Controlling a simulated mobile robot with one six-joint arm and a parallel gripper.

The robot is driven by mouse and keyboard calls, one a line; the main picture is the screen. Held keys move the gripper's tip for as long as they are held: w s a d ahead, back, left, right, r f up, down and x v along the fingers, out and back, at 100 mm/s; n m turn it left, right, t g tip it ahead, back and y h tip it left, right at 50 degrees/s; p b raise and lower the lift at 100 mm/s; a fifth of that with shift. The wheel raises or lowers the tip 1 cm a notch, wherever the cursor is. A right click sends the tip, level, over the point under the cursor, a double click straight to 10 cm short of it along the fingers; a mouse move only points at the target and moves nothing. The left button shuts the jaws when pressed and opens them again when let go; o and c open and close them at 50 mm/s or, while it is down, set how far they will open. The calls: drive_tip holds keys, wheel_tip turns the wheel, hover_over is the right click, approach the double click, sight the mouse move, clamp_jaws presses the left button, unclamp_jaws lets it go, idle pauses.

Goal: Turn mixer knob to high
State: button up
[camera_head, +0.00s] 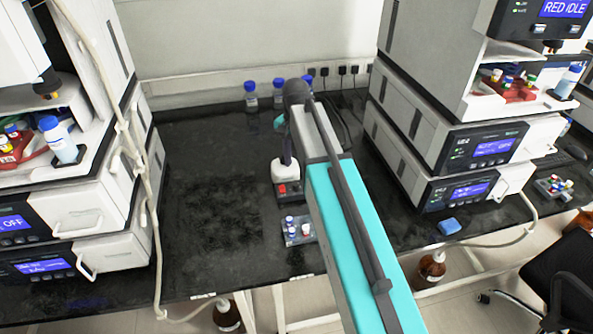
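The mixer (285,171) looks like a small white unit on the black bench, with a red switch (283,188) low on its front. A dark upright part rises from its top, partly covered by my arm. A small dark spot beside the red switch may be the knob, but its setting is too small to read. My teal and grey arm reaches from the bottom right over the bench and covers the mixer's right side. My gripper's fingers cannot be made out; the arm's far end bends down behind the mixer.
A small rack of vials (298,230) sits in front of the mixer. Blue-capped bottles (251,95) stand by the back wall. Column stacks (92,215) (470,150) flank the bench. The bench left of the mixer is clear.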

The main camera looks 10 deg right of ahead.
drive_tip(key=shift+r+b, duration=0.3)
drive_tip(key=shift+r, duration=2.2)
